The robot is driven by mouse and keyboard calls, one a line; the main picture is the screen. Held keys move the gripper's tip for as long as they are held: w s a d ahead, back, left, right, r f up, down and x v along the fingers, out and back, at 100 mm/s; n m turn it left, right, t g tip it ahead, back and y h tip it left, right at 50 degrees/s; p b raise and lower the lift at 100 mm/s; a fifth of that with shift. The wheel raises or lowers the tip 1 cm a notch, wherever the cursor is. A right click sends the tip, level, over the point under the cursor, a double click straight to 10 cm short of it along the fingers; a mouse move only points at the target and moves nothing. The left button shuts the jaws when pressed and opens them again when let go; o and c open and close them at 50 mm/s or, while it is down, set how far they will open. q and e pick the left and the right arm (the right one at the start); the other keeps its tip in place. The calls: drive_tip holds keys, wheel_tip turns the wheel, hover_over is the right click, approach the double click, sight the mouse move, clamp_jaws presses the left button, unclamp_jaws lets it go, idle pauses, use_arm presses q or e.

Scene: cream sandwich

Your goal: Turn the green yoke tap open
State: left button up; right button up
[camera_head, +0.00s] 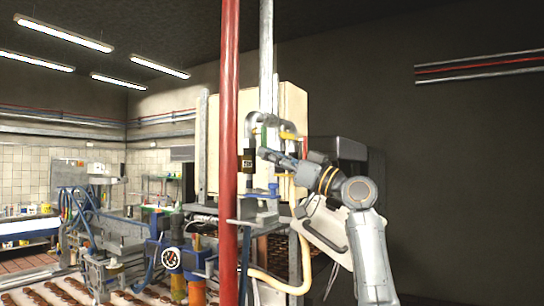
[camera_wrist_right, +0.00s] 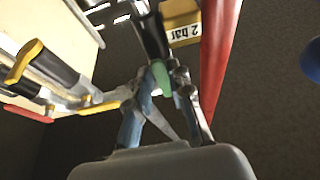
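The green yoke tap (camera_wrist_right: 161,78) shows in the right wrist view as a small green piece below a black fitting (camera_wrist_right: 153,36). My right gripper (camera_wrist_right: 162,76) has its two fingers drawn close together, one on each side of the green piece, and they appear to hold it. The fingers hide part of it. In the head view, my right gripper (camera_head: 263,153) is up at the pipework, beside a black labelled fitting (camera_head: 248,160); a bit of green (camera_head: 263,137) shows just above it. My left gripper is not in view.
A red vertical pipe (camera_head: 229,120) stands close left of my right gripper and also shows in the wrist view (camera_wrist_right: 217,60). A yellow "2 bar" label (camera_wrist_right: 182,30) and a yellow-ended lever (camera_wrist_right: 20,62) are nearby. A gauge (camera_head: 172,260) sits lower on the machinery.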

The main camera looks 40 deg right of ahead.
drive_tip(key=shift+o, duration=1.1)
drive_tip(key=v, duration=1.2)
drive_tip(key=shift+f, duration=0.1)
